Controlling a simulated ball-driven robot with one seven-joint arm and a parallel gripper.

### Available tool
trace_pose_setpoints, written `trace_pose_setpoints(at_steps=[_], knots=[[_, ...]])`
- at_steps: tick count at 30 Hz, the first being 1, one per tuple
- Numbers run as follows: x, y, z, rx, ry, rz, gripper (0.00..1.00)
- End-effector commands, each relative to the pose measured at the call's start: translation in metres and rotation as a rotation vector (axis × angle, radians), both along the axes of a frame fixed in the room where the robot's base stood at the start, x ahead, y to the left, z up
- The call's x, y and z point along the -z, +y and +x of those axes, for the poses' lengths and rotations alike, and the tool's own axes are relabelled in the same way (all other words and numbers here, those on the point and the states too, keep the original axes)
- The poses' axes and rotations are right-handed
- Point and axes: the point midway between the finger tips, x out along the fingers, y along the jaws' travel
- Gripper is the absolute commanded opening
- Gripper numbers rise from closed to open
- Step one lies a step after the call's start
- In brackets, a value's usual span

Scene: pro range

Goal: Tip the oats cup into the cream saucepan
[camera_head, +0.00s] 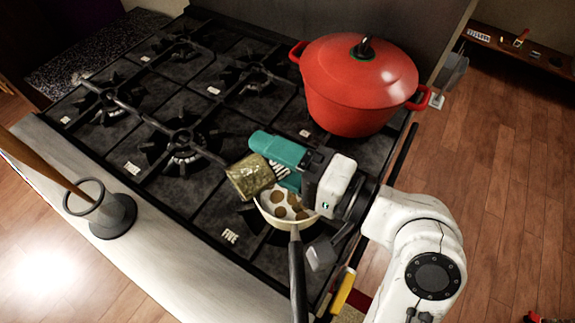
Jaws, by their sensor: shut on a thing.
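The cream saucepan (268,217) sits on the front right part of the black stove, its dark handle (297,275) pointing toward the bottom of the picture. Several brown round pieces lie inside it. The oats cup (250,176), a dull gold-green cup, is held on its side above the saucepan's upper left rim. My gripper (275,165), with teal fingers, is shut on the cup. The cup's mouth and its contents are hard to make out. My gripper hides the saucepan's far right rim.
A large red lidded pot (358,90) stands close behind my gripper at the back right of the stove (105,155). The left burners are empty. A grey holder (112,220) with a wooden stick stands on the front left counter edge.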

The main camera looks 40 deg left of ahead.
Motion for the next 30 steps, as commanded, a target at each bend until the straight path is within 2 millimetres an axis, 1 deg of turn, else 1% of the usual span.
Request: trace_pose_setpoints(at_steps=[30], knots=[[-0.0036,-0.0004,0.0031,0.0,0.112,0.013,0.28]])
